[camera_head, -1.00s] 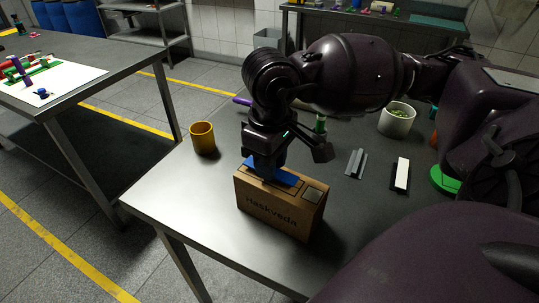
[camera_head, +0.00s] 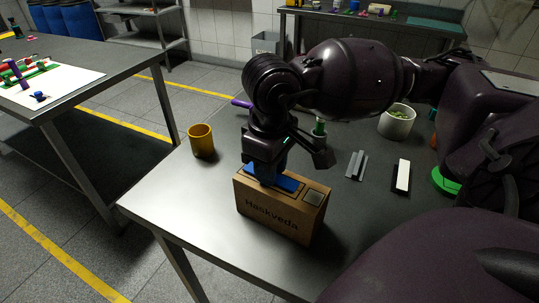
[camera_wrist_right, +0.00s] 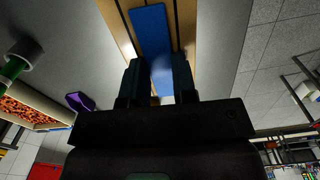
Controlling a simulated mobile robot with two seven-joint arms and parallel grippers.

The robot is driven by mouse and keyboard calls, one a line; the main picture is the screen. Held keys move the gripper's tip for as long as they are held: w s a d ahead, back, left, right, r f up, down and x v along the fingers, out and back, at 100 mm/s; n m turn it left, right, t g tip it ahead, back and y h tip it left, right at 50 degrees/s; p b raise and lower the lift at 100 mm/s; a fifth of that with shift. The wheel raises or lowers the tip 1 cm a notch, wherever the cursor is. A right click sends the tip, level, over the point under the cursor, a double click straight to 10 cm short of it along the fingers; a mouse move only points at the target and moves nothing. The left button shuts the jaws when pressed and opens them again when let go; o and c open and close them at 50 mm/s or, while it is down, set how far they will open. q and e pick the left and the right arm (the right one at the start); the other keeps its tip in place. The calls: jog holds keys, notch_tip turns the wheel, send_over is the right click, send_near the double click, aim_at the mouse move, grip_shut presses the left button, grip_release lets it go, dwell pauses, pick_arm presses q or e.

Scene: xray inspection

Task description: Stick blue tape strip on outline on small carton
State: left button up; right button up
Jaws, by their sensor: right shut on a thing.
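The small brown carton (camera_head: 272,214) stands upright on the metal table, printed "Haskveda" on its front. The blue tape strip (camera_head: 285,181) lies along the carton's top, flat against it or very close. My right gripper (camera_head: 266,182) points down at the carton's top and is shut on the blue strip. In the right wrist view the strip (camera_wrist_right: 150,28) runs lengthwise over the carton top (camera_wrist_right: 116,28) and in between the fingers (camera_wrist_right: 160,85). The outline cannot be made out clearly under the strip and fingers. My left gripper is out of view.
A yellow cup (camera_head: 202,141) stands left of the carton. A white pot (camera_head: 397,121), grey strips (camera_head: 356,165) and a black-and-white block (camera_head: 402,176) lie to the right. A green-topped object (camera_head: 319,127) stands behind my wrist. The table's front left is clear.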

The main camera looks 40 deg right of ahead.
jog(key=shift+f, duration=0.2)
jog(key=o, duration=0.9)
